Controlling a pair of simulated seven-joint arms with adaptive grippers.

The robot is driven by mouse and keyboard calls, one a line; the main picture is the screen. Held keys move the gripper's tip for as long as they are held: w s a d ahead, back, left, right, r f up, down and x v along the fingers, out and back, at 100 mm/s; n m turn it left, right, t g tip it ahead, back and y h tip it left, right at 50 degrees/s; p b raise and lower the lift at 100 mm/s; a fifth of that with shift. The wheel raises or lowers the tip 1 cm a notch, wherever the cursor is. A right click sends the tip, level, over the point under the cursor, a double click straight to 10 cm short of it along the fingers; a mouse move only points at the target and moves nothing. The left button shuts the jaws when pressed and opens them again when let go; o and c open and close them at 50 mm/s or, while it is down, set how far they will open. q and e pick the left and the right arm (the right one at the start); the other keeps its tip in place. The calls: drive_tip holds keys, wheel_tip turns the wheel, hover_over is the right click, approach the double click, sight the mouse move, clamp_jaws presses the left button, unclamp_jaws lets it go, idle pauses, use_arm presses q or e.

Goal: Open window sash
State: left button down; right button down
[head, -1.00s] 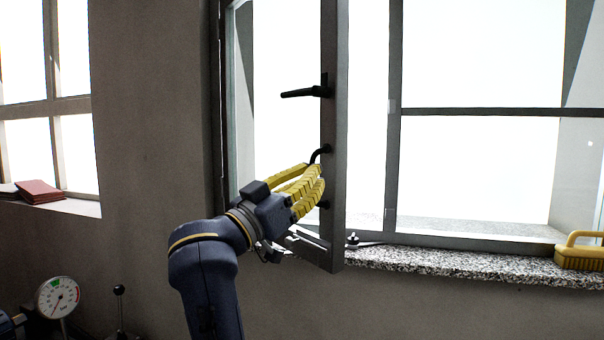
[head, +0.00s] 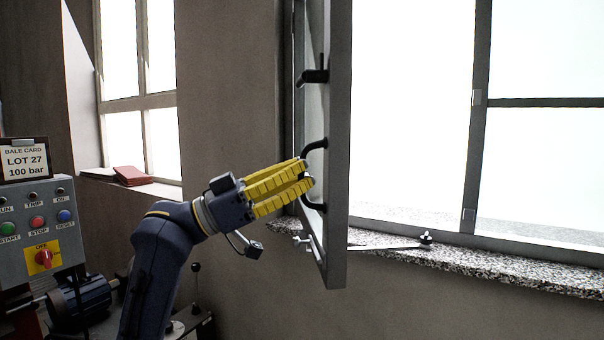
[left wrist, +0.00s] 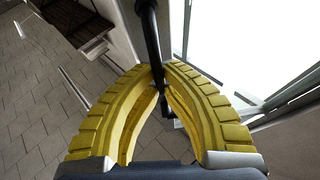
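The window sash (head: 338,150) is a grey-framed pane swung inward from its opening and seen nearly edge-on. It carries a black lever handle (head: 315,75) and, below that, a black bow-shaped pull handle (head: 315,146). My left gripper (head: 308,178) has its yellow fingers at the pull handle. In the left wrist view the fingers (left wrist: 158,80) close around the black handle bar (left wrist: 149,35), their tips meeting at it. The fingers hide the middle of the bar in the head view. My right gripper is not in view.
A metal stay (head: 385,245) runs from the sash bottom along the speckled stone sill (head: 470,262). A fixed pane fills the right. A control box (head: 38,230), a motor (head: 82,303) and a red book (head: 132,175) are at left. Wall space left of the sash is clear.

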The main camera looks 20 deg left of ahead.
use_arm(q)
drive_tip(key=shift+a+r, duration=0.1)
drive_tip(key=shift+a, duration=0.2)
drive_tip(key=c, duration=1.5)
unclamp_jaws()
drive_tip(key=v, duration=1.2)
